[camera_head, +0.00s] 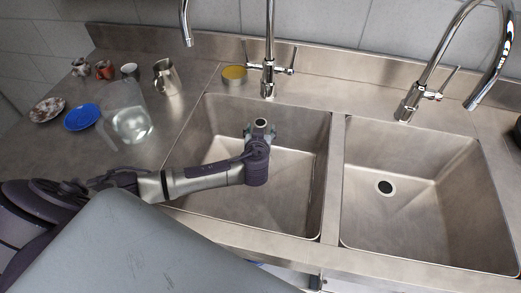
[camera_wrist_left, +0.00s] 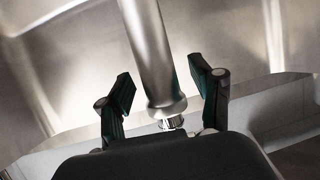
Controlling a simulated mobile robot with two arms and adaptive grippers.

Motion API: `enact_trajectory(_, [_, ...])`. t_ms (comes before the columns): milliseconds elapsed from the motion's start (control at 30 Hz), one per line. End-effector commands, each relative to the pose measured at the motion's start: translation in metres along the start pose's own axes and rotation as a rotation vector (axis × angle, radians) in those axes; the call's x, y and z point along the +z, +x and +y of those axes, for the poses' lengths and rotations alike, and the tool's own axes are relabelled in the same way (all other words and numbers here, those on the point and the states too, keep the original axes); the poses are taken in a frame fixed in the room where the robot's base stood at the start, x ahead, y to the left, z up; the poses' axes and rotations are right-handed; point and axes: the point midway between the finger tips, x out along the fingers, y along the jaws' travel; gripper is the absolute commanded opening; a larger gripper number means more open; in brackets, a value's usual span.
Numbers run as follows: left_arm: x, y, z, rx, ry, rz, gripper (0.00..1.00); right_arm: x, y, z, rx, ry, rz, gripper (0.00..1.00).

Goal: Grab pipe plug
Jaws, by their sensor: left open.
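The pipe plug is a metal pipe. Its round open top (camera_head: 261,122) shows in the left sink basin (camera_head: 212,115) in the head view. My left gripper (camera_head: 260,132) is over this basin, with its fingers around the pipe's top. In the left wrist view, the shiny pipe (camera_wrist_left: 150,50) runs between the two dark green fingers of the left gripper (camera_wrist_left: 162,90). The fingers are open, with a visible gap on each side of the pipe. My arm hides the pipe's lower part in the head view. My right gripper is not in view.
An empty right basin (camera_head: 430,205) lies beyond the divider. A tall faucet (camera_head: 268,60) stands behind the left basin, another (camera_head: 425,80) behind the right. The left counter holds a clear jug (camera_head: 130,122), metal pitcher (camera_head: 167,77), blue plate (camera_head: 82,117) and cups. A yellow-topped tin (camera_head: 234,75) sits by the faucet.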

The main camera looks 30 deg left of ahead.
Motion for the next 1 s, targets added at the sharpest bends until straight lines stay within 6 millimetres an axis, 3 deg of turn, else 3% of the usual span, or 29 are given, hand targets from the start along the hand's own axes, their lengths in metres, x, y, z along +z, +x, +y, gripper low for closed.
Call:
enact_trajectory(300, [0.0007, 0.0062, 0.0004, 0.002, -0.001, -0.001, 0.65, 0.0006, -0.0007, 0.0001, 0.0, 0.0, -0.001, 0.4])
enact_trajectory(700, [0.0008, 0.006, 0.0002, 0.001, -0.001, -0.002, 0.0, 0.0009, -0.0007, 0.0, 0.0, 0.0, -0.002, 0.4])
enact_trajectory(1000, [-0.0011, 0.006, 0.0004, 0.001, -0.001, 0.002, 0.0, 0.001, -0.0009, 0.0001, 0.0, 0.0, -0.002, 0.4])
